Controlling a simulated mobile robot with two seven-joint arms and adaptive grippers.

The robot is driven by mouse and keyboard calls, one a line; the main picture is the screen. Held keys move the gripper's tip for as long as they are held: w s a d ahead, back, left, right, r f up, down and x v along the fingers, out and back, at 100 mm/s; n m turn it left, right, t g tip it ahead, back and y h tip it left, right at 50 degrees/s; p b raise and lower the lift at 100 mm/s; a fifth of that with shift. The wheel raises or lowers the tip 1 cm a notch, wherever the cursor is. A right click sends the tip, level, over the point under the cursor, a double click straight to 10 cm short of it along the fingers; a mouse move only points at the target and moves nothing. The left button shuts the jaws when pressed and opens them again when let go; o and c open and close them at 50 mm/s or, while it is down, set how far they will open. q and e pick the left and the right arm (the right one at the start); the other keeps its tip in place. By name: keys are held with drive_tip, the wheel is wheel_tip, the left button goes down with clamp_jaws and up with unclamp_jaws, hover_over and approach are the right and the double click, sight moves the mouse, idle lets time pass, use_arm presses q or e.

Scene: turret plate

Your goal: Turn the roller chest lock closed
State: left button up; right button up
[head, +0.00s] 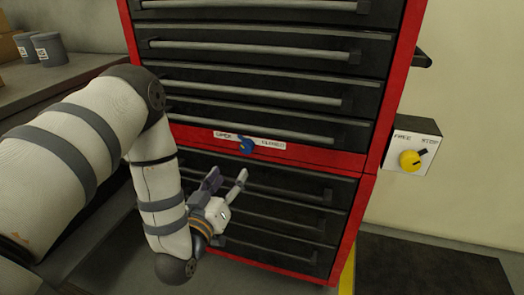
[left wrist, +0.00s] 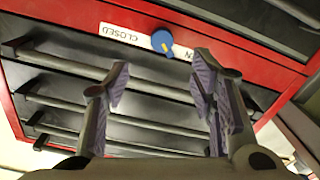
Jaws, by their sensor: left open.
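The roller chest (head: 330,157) is red with black drawers. Its lock, a blue round knob (head: 246,145), sits on the red band between an OPEN label on the left and a CLOSED label (head: 266,144) on the right. In the left wrist view the knob (left wrist: 161,40) appears upside down, with a small yellow mark on the side towards the OPEN label. My left gripper (head: 228,176) is open and empty, below the lock and apart from it. In the left wrist view the knob shows just beyond the gap between its fingertips (left wrist: 162,66). My right gripper is not in view.
Drawer handles (head: 250,135) run across the chest above and below the band. A grey box with a yellow FREE/STOP knob (head: 411,159) is on the wall at the right. Grey cups (head: 48,50) stand on a bench at the far left.

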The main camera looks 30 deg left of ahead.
sight(245, 148)
use_arm(q)
drive_tip(key=x, duration=1.1)
drive_tip(key=shift+a+r+b, duration=0.15)
drive_tip(key=shift+a+b, duration=0.1)
drive_tip(key=shift+b, duration=0.15)
drive_tip(key=c, duration=1.1)
